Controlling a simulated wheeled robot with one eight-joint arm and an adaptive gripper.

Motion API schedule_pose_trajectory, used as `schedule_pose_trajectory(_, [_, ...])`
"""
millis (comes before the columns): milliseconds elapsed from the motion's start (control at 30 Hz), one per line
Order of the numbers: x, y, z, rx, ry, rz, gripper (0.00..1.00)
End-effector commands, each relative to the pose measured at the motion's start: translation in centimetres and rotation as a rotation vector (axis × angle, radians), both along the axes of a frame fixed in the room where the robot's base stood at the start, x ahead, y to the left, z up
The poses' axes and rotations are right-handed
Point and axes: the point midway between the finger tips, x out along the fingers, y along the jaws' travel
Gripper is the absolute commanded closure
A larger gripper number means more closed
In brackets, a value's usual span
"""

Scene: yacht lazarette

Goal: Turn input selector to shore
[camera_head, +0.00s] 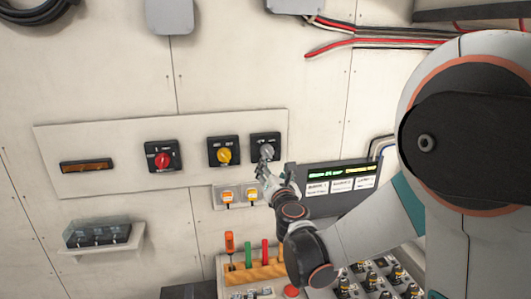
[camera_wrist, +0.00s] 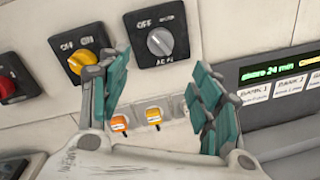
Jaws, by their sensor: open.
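A grey rotary knob (camera_wrist: 160,42) sits on a black square plate in the wrist view. The plate reads OFF at upper left, has a small unclear label at upper right, and what looks like AC IN below. The same grey knob (camera_head: 266,151) is the rightmost of three in the head view. Its ridge looks slanted, but I cannot tell which label it points to. My gripper (camera_wrist: 157,72) is open and empty, its teal-padded fingers on either side below the knob, apparently apart from it. In the head view my gripper (camera_head: 268,170) is just below the knob.
A yellow knob (camera_head: 224,156) and a red knob (camera_head: 163,160) sit left on the same panel (camera_head: 110,130). A lit display (camera_head: 340,172) is to the right. Colored-handled tools (camera_head: 247,255) stand lower down.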

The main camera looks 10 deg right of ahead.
Motion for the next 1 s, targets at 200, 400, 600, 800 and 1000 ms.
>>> schedule_pose_trajectory(200, [4.4,-0.4,0.0,0.002,-0.001,-0.001,0.42])
schedule_pose_trajectory(400, [8.1,-0.7,0.0,0.003,0.0,0.0,0.42])
schedule_pose_trajectory(600, [10.6,-0.9,0.0,0.004,0.0,0.0,0.42])
schedule_pose_trajectory(800, [11.5,-1.0,0.0,0.004,0.0,0.0,0.42])
schedule_pose_trajectory(1000, [11.5,-1.0,0.0,0.004,0.0,0.0,0.42])
